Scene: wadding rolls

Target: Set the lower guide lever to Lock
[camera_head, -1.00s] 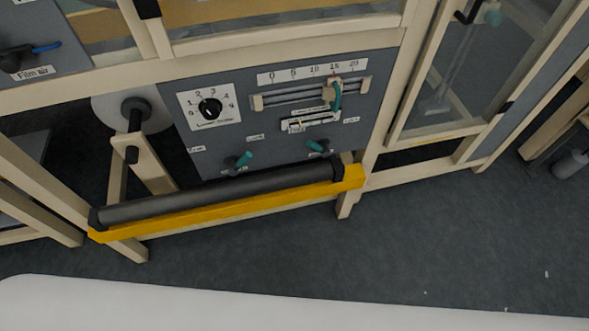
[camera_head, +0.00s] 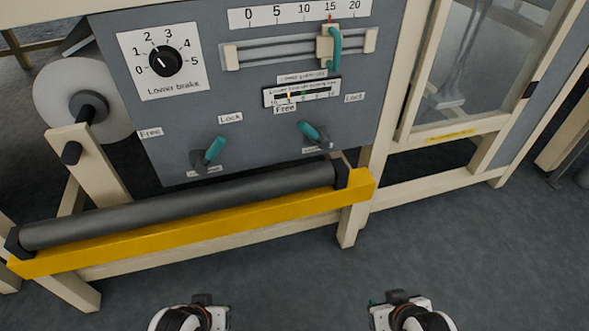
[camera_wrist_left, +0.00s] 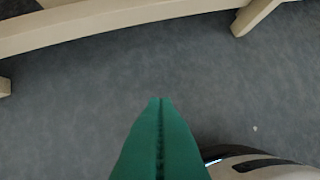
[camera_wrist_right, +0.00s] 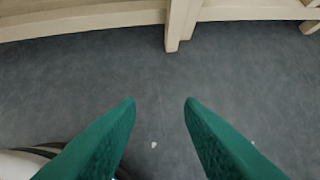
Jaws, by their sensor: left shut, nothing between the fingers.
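Two teal-handled levers are on the grey panel. The left lever (camera_head: 214,150) tilts up and right toward its "Lock" label (camera_head: 230,118); its "Free" label (camera_head: 150,132) is at left. The right lever (camera_head: 310,132) tilts up and left toward its "Free" label (camera_head: 285,109); its "Lock" label (camera_head: 354,98) is at right. Their nameplates are too small to read, so I cannot tell which is the lower guide lever. My left gripper (camera_wrist_left: 160,100) is shut and empty. My right gripper (camera_wrist_right: 160,101) is open and empty. Both are over the floor, apart from the levers.
A dark roller (camera_head: 180,205) and yellow bar (camera_head: 200,232) run across in front, below the levers. Above are a lower brake dial (camera_head: 165,61) and a slider (camera_head: 327,45). A white roll (camera_head: 55,103) is at left. The near floor is clear.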

